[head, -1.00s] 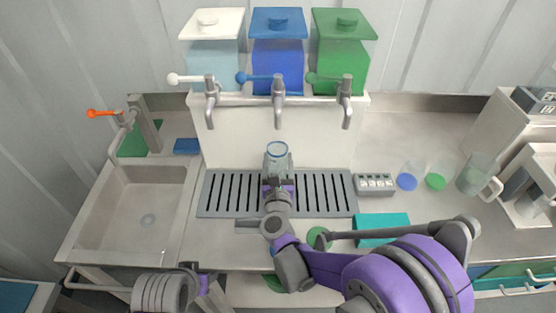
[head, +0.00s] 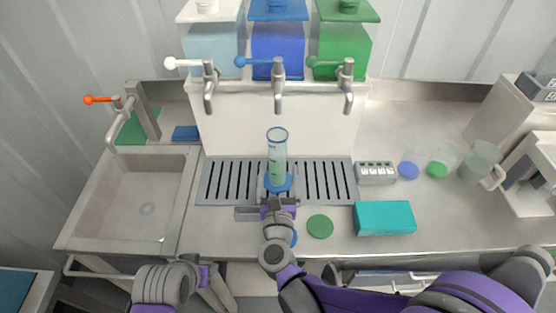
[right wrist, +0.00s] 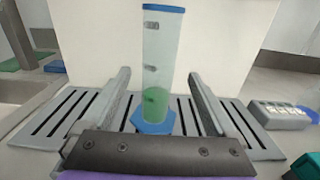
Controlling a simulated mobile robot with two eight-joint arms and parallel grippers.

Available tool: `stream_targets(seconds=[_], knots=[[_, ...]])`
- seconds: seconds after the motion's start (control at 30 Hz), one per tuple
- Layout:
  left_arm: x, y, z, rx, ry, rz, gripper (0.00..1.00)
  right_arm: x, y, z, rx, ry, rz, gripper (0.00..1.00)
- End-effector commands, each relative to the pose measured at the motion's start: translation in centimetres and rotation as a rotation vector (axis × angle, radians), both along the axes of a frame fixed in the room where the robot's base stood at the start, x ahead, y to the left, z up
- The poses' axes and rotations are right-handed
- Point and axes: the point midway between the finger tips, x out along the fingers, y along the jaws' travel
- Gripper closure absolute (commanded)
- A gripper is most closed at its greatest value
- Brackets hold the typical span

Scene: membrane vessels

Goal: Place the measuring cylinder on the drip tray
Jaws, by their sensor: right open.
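The measuring cylinder (head: 277,150) is clear with a blue rim, a blue foot and green liquid low inside. It stands upright on the slotted grey drip tray (head: 225,181), near its middle and below the blue tap. It also shows in the right wrist view (right wrist: 162,60), with its foot on the tray (right wrist: 60,135). My right gripper (head: 278,189) is open at the near side of the cylinder. In the right wrist view its fingers (right wrist: 160,80) are spread to either side of the cylinder, with gaps. My left gripper (head: 204,276) is low at the front; its fingers are unclear.
White, blue and green tanks with taps (head: 278,83) stand behind the tray. A sink (head: 140,205) is at left. A grey block (head: 376,173), teal box (head: 385,218), green disc (head: 320,226) and a jug (head: 479,163) are at right.

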Motion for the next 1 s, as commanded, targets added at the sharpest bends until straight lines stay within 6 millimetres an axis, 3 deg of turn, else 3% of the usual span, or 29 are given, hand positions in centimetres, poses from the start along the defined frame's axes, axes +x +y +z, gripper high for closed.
stream_targets(seconds=[0.13, 0.4, 0.53, 0.63, 0.73, 0.87, 1.0], knots=[[-0.1, 0.0, -0.3, 0.0, 0.001, 0.0, 0.49, -1.7, 0.1, 0.0, -0.001, 0.0, 0.001, 0.08], [-0.1, 0.0, -0.3, 0.0, 0.002, 0.0, 0.49, -2.1, 0.0, 0.2, -0.016, -0.002, 0.005, 0.08], [-0.1, 0.0, -0.3, 0.0, 0.002, 0.0, 0.49, -1.9, -0.1, 1.7, -0.225, -0.024, 0.076, 0.08], [-0.1, 0.0, -0.3, 0.0, 0.002, 0.0, 0.49, -2.2, -0.1, 3.1, -0.612, -0.056, 0.2, 0.08], [-0.1, 0.0, -0.3, 0.0, 0.002, 0.0, 0.49, -3.7, -0.9, 2.8, -1.132, -0.076, 0.37, 0.08], [-0.1, 0.0, -0.3, 0.0, 0.002, 0.0, 0.49, -7.5, -4.2, -0.7, -1.803, -0.065, 0.659, 0.08], [-0.1, 0.0, -0.3, 0.0, 0.002, 0.0, 0.49, -13.2, -10.1, -5.1, -2.337, -0.023, 1.061, 0.08]])
